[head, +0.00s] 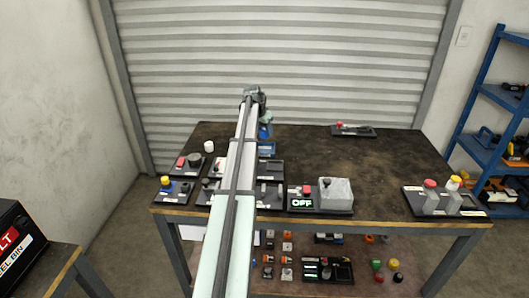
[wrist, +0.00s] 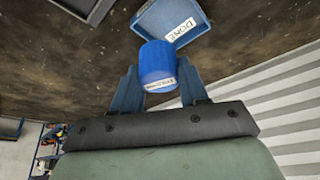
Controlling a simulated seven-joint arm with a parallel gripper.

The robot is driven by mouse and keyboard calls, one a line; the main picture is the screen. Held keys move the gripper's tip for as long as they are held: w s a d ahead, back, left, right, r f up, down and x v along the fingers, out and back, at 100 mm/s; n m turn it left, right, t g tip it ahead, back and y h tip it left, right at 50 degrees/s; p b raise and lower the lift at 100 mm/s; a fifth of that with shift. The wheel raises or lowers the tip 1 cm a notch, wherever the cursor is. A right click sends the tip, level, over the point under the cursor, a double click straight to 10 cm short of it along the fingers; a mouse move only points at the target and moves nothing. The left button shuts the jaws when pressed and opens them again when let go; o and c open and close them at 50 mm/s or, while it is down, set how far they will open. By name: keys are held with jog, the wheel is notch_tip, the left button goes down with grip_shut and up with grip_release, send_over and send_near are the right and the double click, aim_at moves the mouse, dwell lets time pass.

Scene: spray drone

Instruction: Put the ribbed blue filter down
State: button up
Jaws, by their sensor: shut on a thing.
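The blue filter (wrist: 157,64) is a short cylinder with a white label, seen in the wrist view between the two blue fingers of my gripper (wrist: 158,88). My gripper is shut on it. In the head view my gripper (head: 264,130) is over the back left part of the dark table, and the filter is mostly hidden there by my arm. A blue tray labelled DONE (wrist: 170,18) lies just beyond the filter in the wrist view. I cannot tell the height of the filter above the table.
On the table (head: 390,160), several black panels with buttons line the front. A grey box (head: 336,193) stands beside an OFF display (head: 302,203). A small white cylinder (head: 209,146) stands at the left. The middle right is clear.

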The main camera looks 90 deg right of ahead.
jog(key=d+n, duration=0.2)
jog(key=d, duration=0.1)
jog(key=n+t, duration=0.1)
jog(key=n, duration=0.1)
send_near(266, 149)
jog(key=shift+x, duration=2.8)
jog(key=shift+d+f, duration=0.1)
jog(key=o, duration=0.9)
jog(key=shift+c, duration=0.2)
jog(key=v, duration=1.2)
jog(key=shift+s+a, duration=0.2)
